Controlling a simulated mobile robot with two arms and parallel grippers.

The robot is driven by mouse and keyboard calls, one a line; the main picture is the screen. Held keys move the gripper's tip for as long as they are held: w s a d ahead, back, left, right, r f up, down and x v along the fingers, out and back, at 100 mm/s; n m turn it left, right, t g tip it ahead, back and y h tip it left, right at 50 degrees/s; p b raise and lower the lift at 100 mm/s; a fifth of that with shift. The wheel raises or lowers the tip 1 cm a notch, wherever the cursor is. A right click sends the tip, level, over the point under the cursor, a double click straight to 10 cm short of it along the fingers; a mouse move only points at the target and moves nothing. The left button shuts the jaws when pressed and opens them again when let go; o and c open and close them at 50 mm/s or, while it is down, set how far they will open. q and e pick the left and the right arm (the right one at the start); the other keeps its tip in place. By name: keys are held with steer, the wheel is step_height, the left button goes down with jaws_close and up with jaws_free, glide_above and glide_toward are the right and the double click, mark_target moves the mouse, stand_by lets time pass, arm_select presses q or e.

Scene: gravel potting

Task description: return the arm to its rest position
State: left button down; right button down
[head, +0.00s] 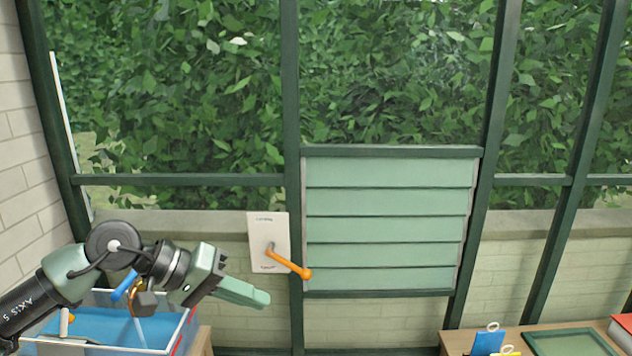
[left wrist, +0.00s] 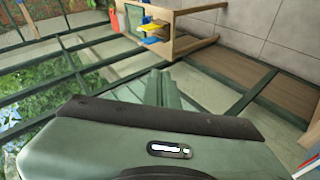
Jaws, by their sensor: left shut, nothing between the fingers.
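My left gripper (head: 256,295) comes in from the left in the head view, with its green fingers together and nothing between them. The fingers point right and slightly down, below an orange crank handle (head: 288,263) on a white wall plate (head: 257,233). The fingers are apart from the handle in the picture. The closed fingers also show in the left wrist view (left wrist: 160,88). My right gripper is not in view.
A green slatted louvre (head: 385,228), its slats lying flat, is set in the window frame. At lower right, a bench holds a blue clip item (head: 487,342) and a green tray (head: 606,352).

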arm_select(q)
steer(key=s+d+r+n+t+h, duration=0.3)
steer(key=d+r+n+t+h, duration=0.5)
steer(key=n, duration=1)
steer(key=w+a+f+n+t+y, duration=0.25)
steer(key=n+t+y, duration=0.2)
steer(key=n, duration=0.85)
steer(key=w+a+f+n+t+y, duration=0.1)
steer(key=a+f+n+t+y, duration=0.35)
steer(key=n, duration=0.85)
steer(key=s+a+f+n+g+y, duration=0.2)
steer(key=a+f+n+g+y, duration=0.15)
steer(key=f+n, duration=0.4)
steer(key=s+a+f+n+g+y, duration=0.25)
steer(key=a+f+n+y, duration=0.25)
steer(key=f+n, duration=0.25)
steer(key=s+a+f+n+g, duration=0.1)
steer(key=s+f+n+g, duration=0.45)
steer(key=s+f, duration=0.5)
steer(key=s+a+f+n+g, duration=0.1)
steer(key=s+f+n+g, duration=0.55)
steer(key=s, duration=0.75)
step_height(320, 180, down, 27)
steer(key=s, duration=0.2)
steer(key=s+a+f+g, duration=0.1)
steer(key=s+a+f, duration=0.2)
steer(key=s+f, duration=1.3)
steer(key=shift+a+m, duration=0.15)
steer(key=shift+m, duration=0.15)
